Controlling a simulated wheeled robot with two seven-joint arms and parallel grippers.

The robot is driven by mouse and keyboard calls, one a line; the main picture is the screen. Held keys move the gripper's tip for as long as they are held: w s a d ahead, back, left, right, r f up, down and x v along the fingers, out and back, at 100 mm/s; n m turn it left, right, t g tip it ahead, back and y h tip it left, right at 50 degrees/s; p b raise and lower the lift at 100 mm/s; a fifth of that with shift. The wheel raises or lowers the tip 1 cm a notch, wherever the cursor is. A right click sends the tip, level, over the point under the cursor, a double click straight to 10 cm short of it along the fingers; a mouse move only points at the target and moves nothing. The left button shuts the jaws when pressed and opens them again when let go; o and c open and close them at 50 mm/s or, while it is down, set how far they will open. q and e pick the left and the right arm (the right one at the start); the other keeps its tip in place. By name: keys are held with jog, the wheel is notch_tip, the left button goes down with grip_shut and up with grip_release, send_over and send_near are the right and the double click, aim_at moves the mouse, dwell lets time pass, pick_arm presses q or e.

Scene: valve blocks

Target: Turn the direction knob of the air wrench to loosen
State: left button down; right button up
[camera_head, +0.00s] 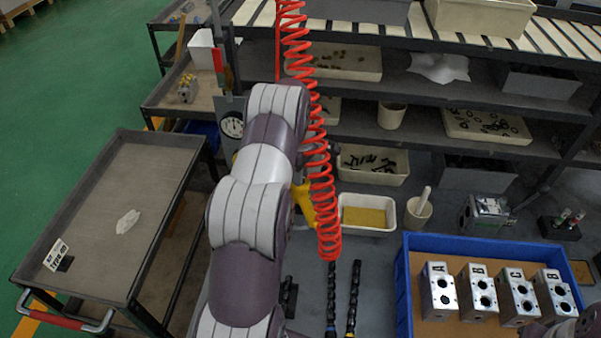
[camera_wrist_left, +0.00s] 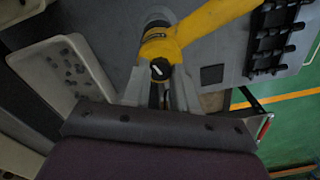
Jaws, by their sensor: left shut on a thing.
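The yellow air wrench (camera_wrist_left: 190,30) crosses the top of the left wrist view. Its rear end carries a black direction knob with a white mark (camera_wrist_left: 160,69). My left gripper (camera_wrist_left: 161,78) is shut on the knob, with its grey fingers on either side of it. In the head view only a yellow part of the wrench (camera_head: 303,204) shows beside my left arm, under the red coiled hose (camera_head: 322,190). My arm hides the knob and the left fingertips there.
A blue tray (camera_head: 403,290) with lettered valve blocks (camera_head: 438,290) lies at the lower right. Shelves with bins (camera_head: 372,165) stand behind. A cart (camera_head: 95,225) with a mostly bare top is at the left. A black holder rack (camera_wrist_left: 275,38) shows in the wrist view.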

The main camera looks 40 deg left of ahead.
dwell(0.5)
pick_arm(q)
jog(key=c, duration=0.9)
grip_release()
jog(key=shift+w+r, duration=0.1)
jog(key=shift+r, duration=0.25)
notch_tip(320, 180, up, 4)
jog(key=shift+w+r, duration=0.1)
jog(key=shift+r, duration=0.15)
notch_tip(320, 180, up, 8)
jog(key=p, duration=0.6)
jog(key=shift+f+p, duration=0.2)
jog(key=shift+p, duration=0.2)
